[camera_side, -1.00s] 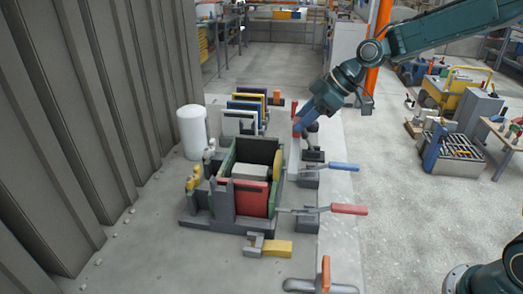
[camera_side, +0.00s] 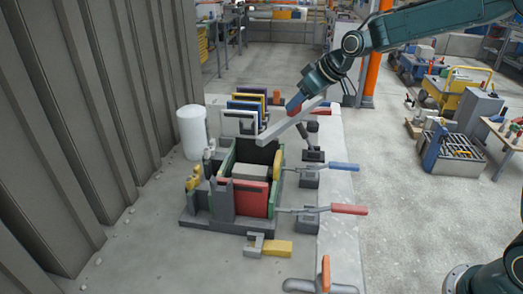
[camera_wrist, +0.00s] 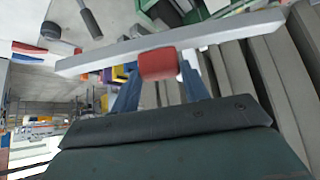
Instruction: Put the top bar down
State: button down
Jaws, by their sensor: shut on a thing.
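My gripper (camera_side: 293,108) is shut on the red grip (camera_wrist: 158,64) of the top bar, a long light grey bar (camera_side: 276,131). The bar is held in the air, slanting in the side view with its near end over the back of the mould (camera_side: 226,206). In the wrist view the bar (camera_wrist: 215,35) crosses the picture, with the blue fingers on its red grip. The mould has a red front panel (camera_side: 251,198), green side walls and a grey block (camera_side: 251,171) inside. The bar hides part of the mould's back edge.
Several upright panels (camera_side: 246,103) stand behind the mould, and a white cylinder (camera_side: 192,132) stands at back left. Toggle clamps with a blue handle (camera_side: 345,166) and a red handle (camera_side: 349,209) stick out right. A yellow-handled clamp (camera_side: 278,249) lies in front.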

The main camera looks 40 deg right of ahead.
jog(key=w+a+r, duration=0.3)
jog(key=w+r, duration=0.5)
jog(key=w, duration=0.2)
jog(key=w+a, duration=0.5)
jog(key=a, duration=0.2)
jog(key=a+f+n, duration=0.1)
jog(key=a+f, duration=1.8)
jog(key=a, duration=0.4)
jog(key=shift+y, duration=0.3)
jog(key=shift+a+f, duration=0.15)
jog(key=shift+f, duration=3.65)
jog(key=shift+f, duration=0.6)
jog(key=c, duration=0.7)
grip_release()
jog(key=shift+s+f, duration=0.1)
